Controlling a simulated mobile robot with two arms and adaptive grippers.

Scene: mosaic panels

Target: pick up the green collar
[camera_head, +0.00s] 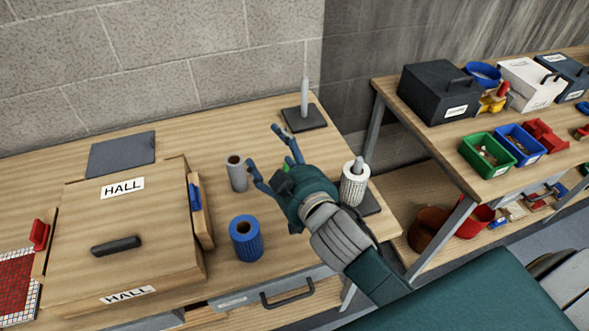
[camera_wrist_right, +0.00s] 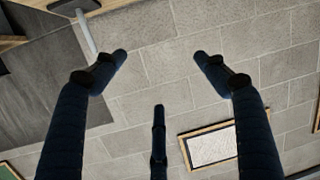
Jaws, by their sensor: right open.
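A blue collar (camera_head: 246,240) stands upright on the workbench (camera_head: 225,112). A grey collar (camera_head: 236,173) stands behind it. A white collar (camera_head: 354,187) sits around a post (camera_head: 358,165) near the bench's right edge. My right gripper (camera_head: 266,146) is open above the bench, between the grey collar and the white one, with nothing between its fingers. My left gripper is not in view.
An empty post stand (camera_head: 304,118) is at the back. A wooden HALL box (camera_head: 125,225) fills the bench's left, with a dark plate (camera_head: 121,154) behind it. A shelf on the right holds a black box (camera_head: 438,92), a green bin (camera_head: 486,154) and a blue bin (camera_head: 520,144).

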